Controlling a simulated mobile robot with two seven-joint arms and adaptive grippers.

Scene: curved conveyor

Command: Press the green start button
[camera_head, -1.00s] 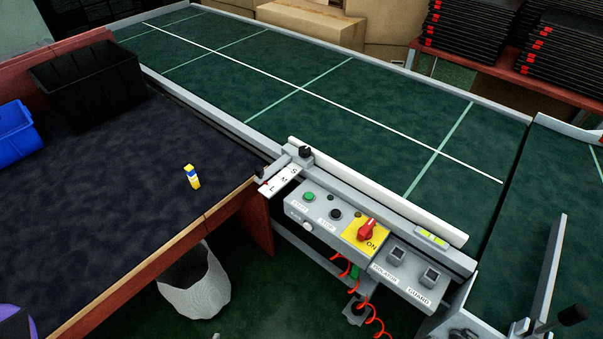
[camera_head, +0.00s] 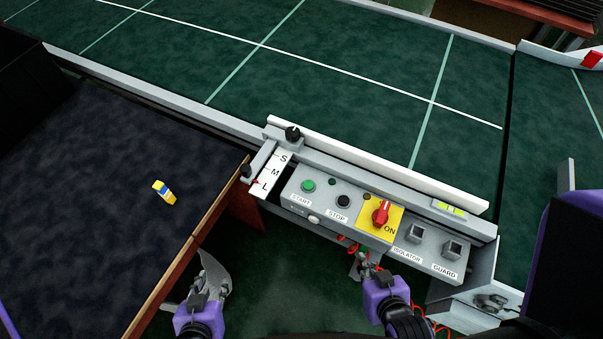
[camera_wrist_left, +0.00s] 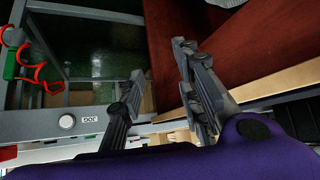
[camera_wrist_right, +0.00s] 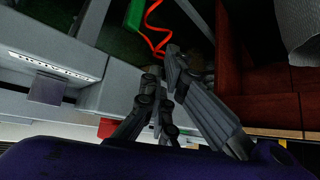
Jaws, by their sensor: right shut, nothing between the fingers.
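The green start button (camera_head: 308,186) is on the grey control panel (camera_head: 325,213), above its START label, at the panel's left end. Nothing covers it in the head view. My left gripper (camera_head: 207,284) is below and left of the panel, near the wooden table edge, apart from the button. Its fingers are spread and empty in the left wrist view (camera_wrist_left: 160,78). My right gripper (camera_head: 362,262) is just below the panel's front, under the isolator, right of and below the button. Its fingers are together and empty in the right wrist view (camera_wrist_right: 163,72).
A black stop button (camera_head: 343,201) and a red isolator knob (camera_head: 380,213) on yellow sit right of the start button. Red coiled cable (camera_wrist_right: 157,25) hangs below the panel. The dark table (camera_head: 90,200) holds a small yellow-and-blue item (camera_head: 164,192). The green conveyor (camera_head: 350,80) is clear.

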